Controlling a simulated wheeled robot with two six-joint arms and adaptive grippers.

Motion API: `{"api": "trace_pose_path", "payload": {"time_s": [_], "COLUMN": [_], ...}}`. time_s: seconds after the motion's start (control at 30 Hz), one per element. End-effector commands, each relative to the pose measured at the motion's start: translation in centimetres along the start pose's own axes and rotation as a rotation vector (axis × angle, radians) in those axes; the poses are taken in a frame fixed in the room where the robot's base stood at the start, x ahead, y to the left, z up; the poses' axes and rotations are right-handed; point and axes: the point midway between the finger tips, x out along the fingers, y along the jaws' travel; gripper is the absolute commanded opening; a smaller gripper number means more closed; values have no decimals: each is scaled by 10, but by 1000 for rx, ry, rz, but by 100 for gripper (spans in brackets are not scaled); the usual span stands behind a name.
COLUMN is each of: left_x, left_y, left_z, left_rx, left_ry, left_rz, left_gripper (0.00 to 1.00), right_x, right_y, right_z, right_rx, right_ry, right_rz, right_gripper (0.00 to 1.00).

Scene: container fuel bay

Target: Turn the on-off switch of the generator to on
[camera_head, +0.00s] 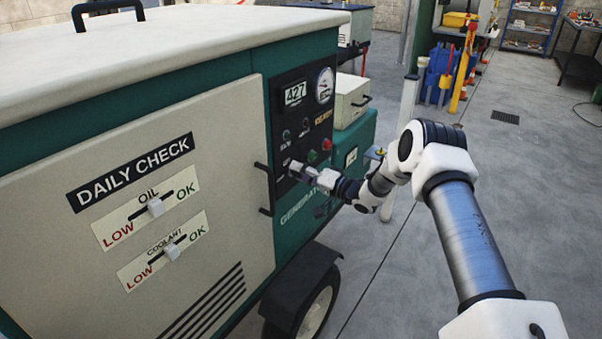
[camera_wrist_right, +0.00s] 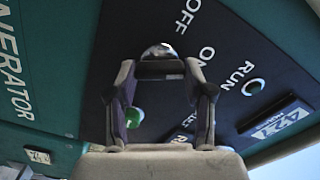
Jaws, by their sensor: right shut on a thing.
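The generator (camera_head: 205,75) fills the left of the head view, with a dark control panel (camera_head: 281,108) on its end face. My right gripper (camera_head: 294,169) is at the lower left of this panel. In the right wrist view my right gripper (camera_wrist_right: 160,72) is shut on the silver on-off switch (camera_wrist_right: 158,49), beside the words OFF and ON. The fingers hide part of the switch, so I cannot tell which word it points to. In the head view the gripper covers the switch. My left gripper is not in view.
The panel has a display reading 427 (camera_head: 295,93), a round gauge (camera_head: 325,85), a red button (camera_head: 327,145) and a green button (camera_head: 312,157). A door handle (camera_head: 263,188) is close left of my gripper. A white post (camera_head: 408,105) stands behind my arm; open floor lies right.

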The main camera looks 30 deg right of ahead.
Motion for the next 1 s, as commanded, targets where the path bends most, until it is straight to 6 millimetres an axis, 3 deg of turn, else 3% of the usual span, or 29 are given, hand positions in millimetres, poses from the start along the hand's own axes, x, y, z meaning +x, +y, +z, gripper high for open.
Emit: {"api": "trace_pose_path", "payload": {"time_s": [0.1, 0.13, 0.17, 0.2, 0.6, 1.0], "left_x": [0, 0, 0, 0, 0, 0], "left_y": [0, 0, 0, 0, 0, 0], "left_z": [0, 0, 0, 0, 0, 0], "left_rx": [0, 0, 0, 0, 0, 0], "left_ry": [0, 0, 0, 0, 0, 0], "left_rz": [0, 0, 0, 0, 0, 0], "left_gripper": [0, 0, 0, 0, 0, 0], "right_x": [0, 0, 0, 0, -9, -101], "right_y": [-1, -1, -1, -1, 0, 0], "right_z": [-2, -2, -2, -2, -2, -3], "right_rx": [0, 0, 0, 0, 1, 4], "right_ry": [4, 4, 4, 4, 3, 8], "right_rz": [-2, -2, -2, -2, 0, -2], "right_gripper": [17, 62, 73, 77, 77, 77]}}
